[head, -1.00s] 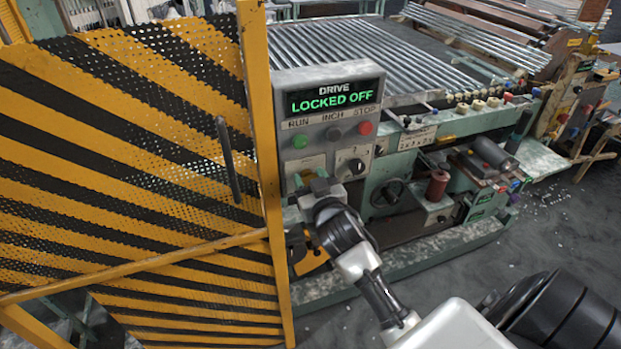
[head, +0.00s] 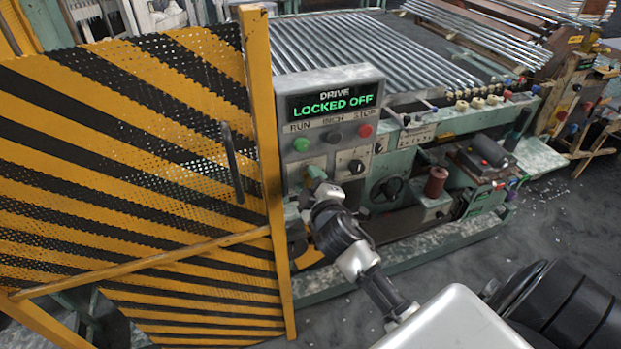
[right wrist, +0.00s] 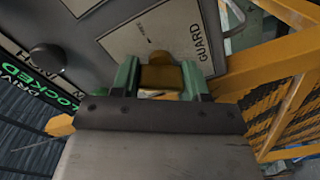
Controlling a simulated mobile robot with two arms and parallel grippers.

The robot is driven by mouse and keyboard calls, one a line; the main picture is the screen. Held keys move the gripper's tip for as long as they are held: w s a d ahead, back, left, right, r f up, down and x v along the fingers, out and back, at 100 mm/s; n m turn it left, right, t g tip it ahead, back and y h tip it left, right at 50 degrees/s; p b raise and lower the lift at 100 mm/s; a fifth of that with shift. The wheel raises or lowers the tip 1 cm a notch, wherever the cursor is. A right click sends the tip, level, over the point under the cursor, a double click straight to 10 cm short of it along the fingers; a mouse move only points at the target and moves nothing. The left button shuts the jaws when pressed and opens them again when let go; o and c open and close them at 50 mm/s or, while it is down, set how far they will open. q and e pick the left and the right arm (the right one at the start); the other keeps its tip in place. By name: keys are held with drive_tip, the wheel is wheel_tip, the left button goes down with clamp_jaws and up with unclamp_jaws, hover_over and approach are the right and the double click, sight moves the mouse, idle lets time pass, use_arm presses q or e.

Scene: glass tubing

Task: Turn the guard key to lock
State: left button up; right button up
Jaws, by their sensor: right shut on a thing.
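The guard key (right wrist: 160,77) is a brass-yellow piece at the plate marked GUARD (right wrist: 150,38) in the right wrist view. My right gripper (head: 317,182) is at the lower left of the control panel (head: 330,95) in the head view. Its green-padded fingers (right wrist: 162,82) stand on either side of the key and are shut on it. In the head view the key is hidden by the gripper. The panel's display (head: 332,100) reads DRIVE LOCKED OFF in green. My left gripper is not in view.
A yellow-and-black mesh guard (head: 130,130) with a dark handle (head: 232,163) stands just left of the panel.

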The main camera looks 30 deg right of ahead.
drive_tip(key=n+p, duration=0.1)
drive_tip(key=n, duration=0.5)
drive_tip(key=shift+f, duration=0.1)
drive_tip(key=shift+n, duration=0.3)
idle(0.3)
drive_tip(key=o, duration=0.9)
drive_tip(key=shift+b+v, duration=1.3)
drive_tip(key=shift+v, duration=4.1)
drive_tip(key=shift+f, duration=0.15)
